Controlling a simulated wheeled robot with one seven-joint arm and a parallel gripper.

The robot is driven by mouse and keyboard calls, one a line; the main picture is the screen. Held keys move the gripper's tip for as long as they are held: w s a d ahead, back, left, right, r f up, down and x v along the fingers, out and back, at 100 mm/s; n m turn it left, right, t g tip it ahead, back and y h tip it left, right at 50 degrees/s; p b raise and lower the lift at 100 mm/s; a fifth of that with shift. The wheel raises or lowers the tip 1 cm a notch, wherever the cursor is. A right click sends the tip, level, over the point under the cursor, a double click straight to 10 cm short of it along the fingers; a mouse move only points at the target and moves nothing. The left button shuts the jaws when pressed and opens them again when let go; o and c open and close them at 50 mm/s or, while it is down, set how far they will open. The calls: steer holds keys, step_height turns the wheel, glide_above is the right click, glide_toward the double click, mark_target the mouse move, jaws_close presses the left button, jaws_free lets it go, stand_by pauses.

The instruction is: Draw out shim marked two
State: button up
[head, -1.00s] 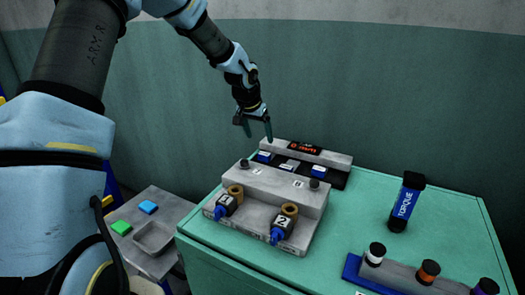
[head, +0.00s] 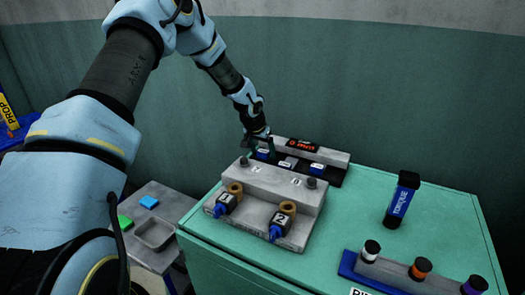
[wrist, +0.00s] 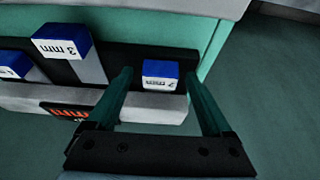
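The shim (wrist: 160,74) has a blue head and a white label that appears to read 2 mm. In the wrist view it sits in the dark rack (wrist: 122,62), between my fingers. My gripper (wrist: 158,82) is open, with one teal finger on each side of the shim. I see gaps between the fingers and the head. In the head view my gripper (head: 261,146) is low over the left end of the rack. The shim's lower part is hidden.
A shim marked 3 mm (wrist: 62,40) stands beside it, with another blue head (wrist: 14,66) further left. The grey press block (head: 270,190) is in front of the rack. A bar with a red display (head: 303,146) is behind it. A torque tool (head: 402,199) stands right.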

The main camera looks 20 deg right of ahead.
jaws_close()
stand_by(0.5)
